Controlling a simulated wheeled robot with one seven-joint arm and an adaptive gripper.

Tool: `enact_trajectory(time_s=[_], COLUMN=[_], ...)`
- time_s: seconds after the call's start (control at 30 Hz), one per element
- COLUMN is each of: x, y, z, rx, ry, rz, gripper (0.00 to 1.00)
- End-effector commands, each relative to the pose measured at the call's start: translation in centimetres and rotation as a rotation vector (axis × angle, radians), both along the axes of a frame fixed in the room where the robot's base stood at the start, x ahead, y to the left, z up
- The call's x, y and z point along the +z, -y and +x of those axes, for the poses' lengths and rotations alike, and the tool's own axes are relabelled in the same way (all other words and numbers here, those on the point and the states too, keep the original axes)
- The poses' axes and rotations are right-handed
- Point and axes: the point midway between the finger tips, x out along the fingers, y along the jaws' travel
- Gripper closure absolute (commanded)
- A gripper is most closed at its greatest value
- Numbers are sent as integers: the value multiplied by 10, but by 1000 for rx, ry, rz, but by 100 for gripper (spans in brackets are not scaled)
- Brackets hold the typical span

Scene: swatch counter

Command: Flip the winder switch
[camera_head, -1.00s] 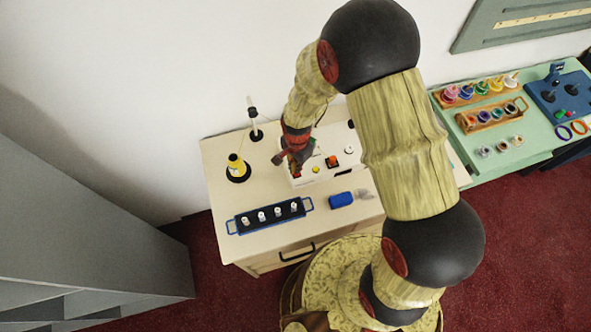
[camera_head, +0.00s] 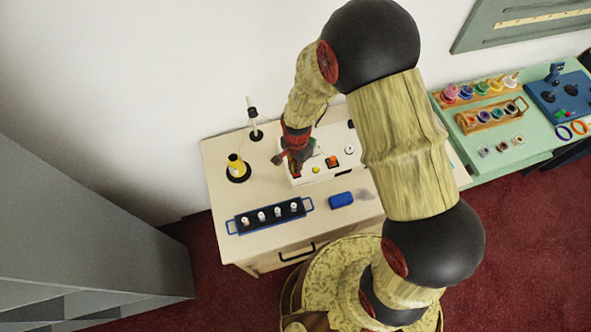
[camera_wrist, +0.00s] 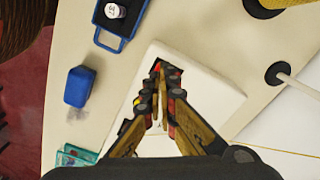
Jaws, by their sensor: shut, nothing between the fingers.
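The winder is a white box (camera_head: 341,169) on the wooden counter; in the wrist view its white top (camera_wrist: 205,85) lies under my fingers. An orange-lit switch (camera_head: 332,161) on a dark plate, a yellow button (camera_head: 316,169) and a white knob (camera_head: 349,150) show on its top. My gripper (camera_head: 294,171) is over the left end of the box, pointing down. In the wrist view my gripper (camera_wrist: 160,72) is shut and empty. Its tips are at a small red-orange and dark switch (camera_wrist: 156,67), mostly hidden; I cannot tell whether they touch it.
A blue tray with several white spools (camera_head: 270,216) and a blue block (camera_head: 341,200) are in front of the box. A yellow cone (camera_head: 236,166) and a thin post (camera_head: 255,130) stand left and behind. A green counter (camera_head: 515,140) is at right.

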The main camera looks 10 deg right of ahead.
Motion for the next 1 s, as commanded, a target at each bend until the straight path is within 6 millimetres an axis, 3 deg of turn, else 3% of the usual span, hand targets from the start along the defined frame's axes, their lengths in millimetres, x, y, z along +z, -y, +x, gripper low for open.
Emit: enact_trajectory(time_s=[1.0], x=[-14], y=[0], z=[0], rx=[0], ry=[0], rz=[0], gripper=[100])
